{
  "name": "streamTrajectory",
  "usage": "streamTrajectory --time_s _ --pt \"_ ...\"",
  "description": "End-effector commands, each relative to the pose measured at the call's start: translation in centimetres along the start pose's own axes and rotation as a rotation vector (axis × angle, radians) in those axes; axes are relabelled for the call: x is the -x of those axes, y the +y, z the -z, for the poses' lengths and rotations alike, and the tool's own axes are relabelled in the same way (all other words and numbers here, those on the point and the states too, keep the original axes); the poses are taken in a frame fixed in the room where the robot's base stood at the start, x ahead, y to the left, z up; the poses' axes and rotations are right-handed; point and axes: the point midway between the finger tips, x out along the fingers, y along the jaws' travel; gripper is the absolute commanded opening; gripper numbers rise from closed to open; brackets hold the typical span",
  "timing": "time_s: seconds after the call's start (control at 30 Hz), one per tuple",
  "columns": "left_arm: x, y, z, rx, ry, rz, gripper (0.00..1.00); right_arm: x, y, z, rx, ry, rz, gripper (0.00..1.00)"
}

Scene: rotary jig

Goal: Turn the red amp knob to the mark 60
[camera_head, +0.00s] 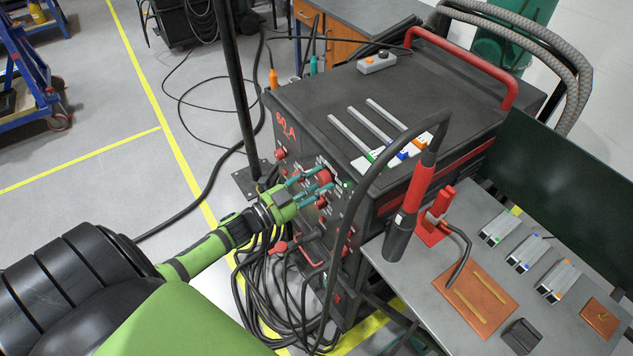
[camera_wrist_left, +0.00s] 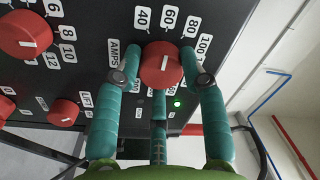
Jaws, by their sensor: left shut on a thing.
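The red amp knob (camera_wrist_left: 161,68) is on the dark front panel, below an arc of white number labels marked 40, 60 (camera_wrist_left: 169,18), 80 and 100. Its white line points up and slightly right, towards the 60 label. My left gripper (camera_wrist_left: 160,84) has its teal fingers closed on the knob from both sides. In the head view the left gripper (camera_head: 310,187) reaches the front of the black welding machine (camera_head: 335,115), and the knob (camera_head: 324,176) shows between the fingers. My right gripper is not in view.
Other red knobs sit beside it on the panel, a large one (camera_wrist_left: 25,34) and a smaller one (camera_wrist_left: 63,112). A green lamp (camera_wrist_left: 177,105) is lit. Black cables (camera_head: 265,285) hang below the panel. A red torch (camera_head: 415,190) stands on the grey table at right.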

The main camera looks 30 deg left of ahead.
Motion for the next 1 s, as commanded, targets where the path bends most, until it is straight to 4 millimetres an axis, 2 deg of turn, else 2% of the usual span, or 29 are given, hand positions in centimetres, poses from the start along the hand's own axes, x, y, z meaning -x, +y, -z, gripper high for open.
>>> streamTrajectory --time_s 0.1,0.13,0.17,0.2,0.5,0.63,0.77,1.0 --pt "-0.1 -0.6 -0.2 -0.004 -0.004 0.009 0.09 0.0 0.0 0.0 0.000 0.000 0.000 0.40" --pt "-0.1 -0.6 -0.2 -0.004 -0.004 0.009 0.49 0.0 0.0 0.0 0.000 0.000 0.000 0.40" --pt "-0.1 -0.6 -0.2 -0.004 -0.004 0.009 0.61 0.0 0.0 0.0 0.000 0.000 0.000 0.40" --pt "-0.1 -0.5 -0.2 -0.004 -0.004 0.008 0.65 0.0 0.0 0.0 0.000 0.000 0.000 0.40" --pt "0.1 -0.1 -0.1 -0.002 -0.002 0.002 0.65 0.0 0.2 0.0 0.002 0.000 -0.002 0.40" --pt "1.0 0.0 -0.1 -0.001 -0.004 0.000 0.65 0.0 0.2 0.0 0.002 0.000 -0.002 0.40" --pt "3.2 0.0 -0.1 -0.001 -0.004 -0.002 0.65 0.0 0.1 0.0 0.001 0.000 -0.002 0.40" --pt "8.4 -0.1 -0.3 -0.002 -0.006 -0.001 0.65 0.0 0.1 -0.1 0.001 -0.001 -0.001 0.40"
